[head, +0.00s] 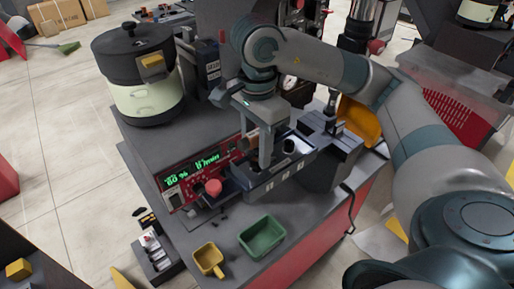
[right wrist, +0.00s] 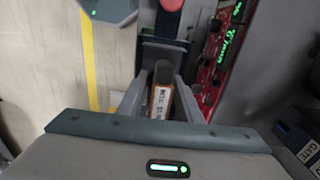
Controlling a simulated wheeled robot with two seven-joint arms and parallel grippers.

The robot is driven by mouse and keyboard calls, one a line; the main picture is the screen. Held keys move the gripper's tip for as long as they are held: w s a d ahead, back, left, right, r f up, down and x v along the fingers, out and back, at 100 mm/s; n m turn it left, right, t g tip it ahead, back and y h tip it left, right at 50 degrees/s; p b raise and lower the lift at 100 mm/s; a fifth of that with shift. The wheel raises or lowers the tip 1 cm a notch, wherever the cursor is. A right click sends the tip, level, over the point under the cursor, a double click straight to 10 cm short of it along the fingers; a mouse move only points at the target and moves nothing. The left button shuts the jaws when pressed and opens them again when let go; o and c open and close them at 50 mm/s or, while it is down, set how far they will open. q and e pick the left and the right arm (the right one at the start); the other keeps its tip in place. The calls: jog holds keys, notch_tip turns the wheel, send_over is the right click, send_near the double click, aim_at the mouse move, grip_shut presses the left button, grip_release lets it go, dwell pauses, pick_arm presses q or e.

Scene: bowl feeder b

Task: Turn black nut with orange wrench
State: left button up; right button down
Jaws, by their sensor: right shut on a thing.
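My right gripper (head: 265,160) reaches down over the dark tray part of the machine, in front of the red control panel. In the right wrist view its two fingers (right wrist: 161,100) are closed on the orange wrench (right wrist: 162,74), whose brown-orange handle with a white printed label stands between them. The wrench's working end is hidden. In the head view the wrench is not clear behind the fingers. I cannot make out the black nut for certain in either view. My left gripper is not in view.
The red panel (head: 187,189) has green digits, with a red knob (head: 213,187) at its front. A green bin (head: 262,237) and a yellow scoop (head: 208,259) stand at the table's front. A black-lidded pot (head: 140,72) stands back left. A dark block (head: 333,150) is close on the right.

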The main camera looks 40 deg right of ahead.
jog(key=shift+b, duration=0.45)
dwell(1.0)
jog(key=shift+f+b, duration=1)
jog(key=shift+b, duration=0.15)
dwell(0.8)
dwell(0.4)
jog(key=shift+m, duration=1.1)
jog(key=shift+m+b, duration=0.4)
jog(key=shift+m, duration=0.8)
jog(key=shift+m, duration=1.1)
